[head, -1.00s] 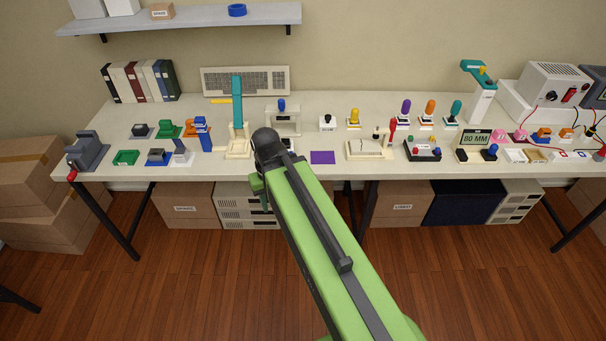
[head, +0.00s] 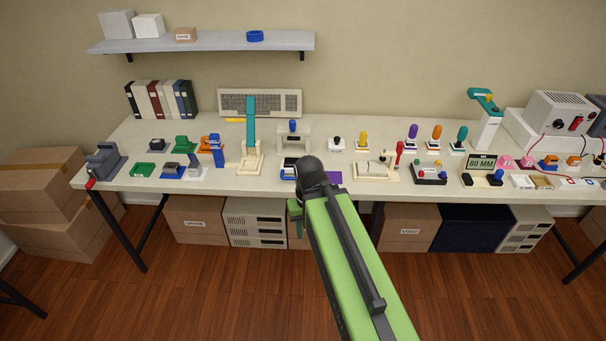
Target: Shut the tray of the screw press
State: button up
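The screw press (head: 293,135) is a cream frame with a blue knob on top, near the middle of the bench in the head view. Its tray (head: 288,174) seems to be the pale piece with a dark and blue top, sticking out at the front of the frame. My arm's dark wrist partly covers its right side. My gripper (head: 295,212) shows as a small green part below the wrist, at the bench's front edge. Its fingertips are mostly hidden, so I cannot see whether it is open. No contact with the tray is visible.
A teal-levered press (head: 250,125) stands left of the screw press. A purple mat (head: 334,177) lies partly behind my wrist. A cream fixture with a red handle (head: 399,152) is to the right. Boxes (head: 195,219) stand under the bench. The floor in front is clear.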

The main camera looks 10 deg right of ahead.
aim_at(283, 169)
jog(key=i, duration=1)
jog(key=z, duration=0.5)
jog(key=k, duration=1.45)
jog(key=u, duration=1.15)
jog(key=i, duration=1)
jog(key=u, duration=0.15)
